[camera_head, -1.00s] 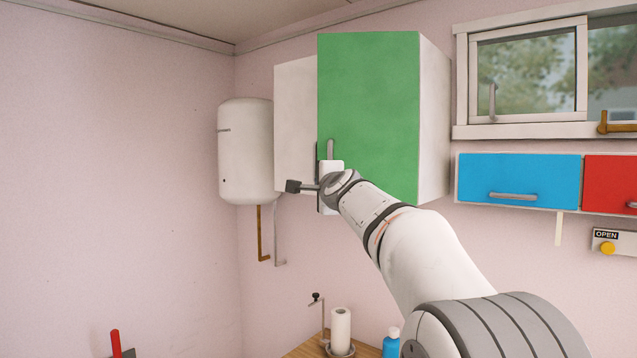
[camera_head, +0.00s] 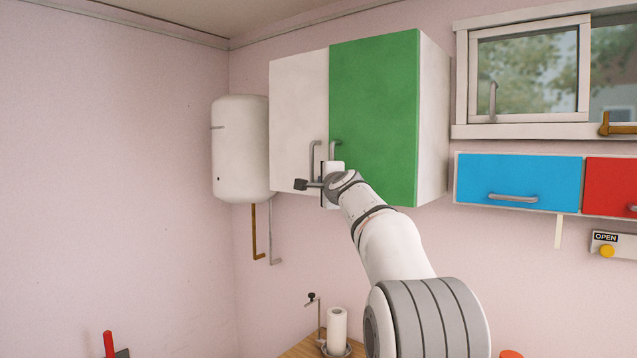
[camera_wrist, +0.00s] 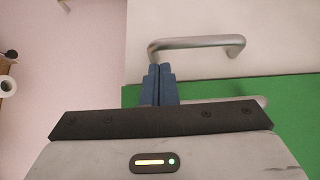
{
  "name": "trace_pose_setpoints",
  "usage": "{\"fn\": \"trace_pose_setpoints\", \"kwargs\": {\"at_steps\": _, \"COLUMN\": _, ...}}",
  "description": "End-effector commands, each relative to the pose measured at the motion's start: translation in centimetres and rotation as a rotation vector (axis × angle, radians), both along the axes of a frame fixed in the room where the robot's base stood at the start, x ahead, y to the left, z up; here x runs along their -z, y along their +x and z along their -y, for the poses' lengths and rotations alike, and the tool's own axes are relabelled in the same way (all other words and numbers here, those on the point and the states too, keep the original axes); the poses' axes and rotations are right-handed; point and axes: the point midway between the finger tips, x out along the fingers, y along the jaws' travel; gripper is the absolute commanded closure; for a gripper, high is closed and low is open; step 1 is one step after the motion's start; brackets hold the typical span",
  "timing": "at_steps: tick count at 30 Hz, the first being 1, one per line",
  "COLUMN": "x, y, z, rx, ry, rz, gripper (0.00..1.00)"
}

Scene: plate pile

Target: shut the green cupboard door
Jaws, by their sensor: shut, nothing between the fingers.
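The green cupboard door (camera_head: 378,115) is the right-hand door of a white wall cupboard. In the head view it looks flush, or nearly so, with the white door (camera_head: 298,105) beside it. Its grey handle (camera_head: 333,150) is near its lower left edge. My gripper (camera_head: 330,178) is at the lower part of the seam between the doors. In the wrist view its blue fingers (camera_wrist: 158,72) are together and empty, close to the door fronts. I cannot tell whether they touch. The green door (camera_wrist: 295,130) fills the lower right there, its handle partly hidden.
The white door's handle (camera_wrist: 200,44) lies just beyond my fingertips. A white water tank (camera_head: 240,148) hangs left of the cupboard, with pipes below. Blue (camera_head: 518,182) and red (camera_head: 610,187) drawers and a window are to the right. A paper roll (camera_head: 337,328) stands below.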

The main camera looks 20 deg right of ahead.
Motion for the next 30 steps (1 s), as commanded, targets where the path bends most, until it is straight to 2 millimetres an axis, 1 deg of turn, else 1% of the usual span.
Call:
{"fn": "trace_pose_setpoints", "kwargs": {"at_steps": 12, "x": -0.1, "y": 0.2, "z": -1.0, "rx": -0.014, "ry": 0.000, "rz": 0.001, "gripper": 1.00}}
{"fn": "trace_pose_setpoints", "kwargs": {"at_steps": 17, "x": -0.1, "y": -0.1, "z": -1.6, "rx": -0.016, "ry": 0.000, "rz": 0.001, "gripper": 1.00}}
{"fn": "trace_pose_setpoints", "kwargs": {"at_steps": 20, "x": -0.1, "y": -0.8, "z": -2.7, "rx": -0.016, "ry": 0.000, "rz": 0.002, "gripper": 1.00}}
{"fn": "trace_pose_setpoints", "kwargs": {"at_steps": 23, "x": -0.2, "y": -1.7, "z": -4.3, "rx": -0.014, "ry": -0.001, "rz": 0.002, "gripper": 1.00}}
{"fn": "trace_pose_setpoints", "kwargs": {"at_steps": 27, "x": -0.4, "y": -3.8, "z": -7.2, "rx": -0.017, "ry": -0.001, "rz": 0.002, "gripper": 1.00}}
{"fn": "trace_pose_setpoints", "kwargs": {"at_steps": 30, "x": -0.4, "y": -5.1, "z": -9.0, "rx": -0.018, "ry": -0.001, "rz": 0.001, "gripper": 1.00}}
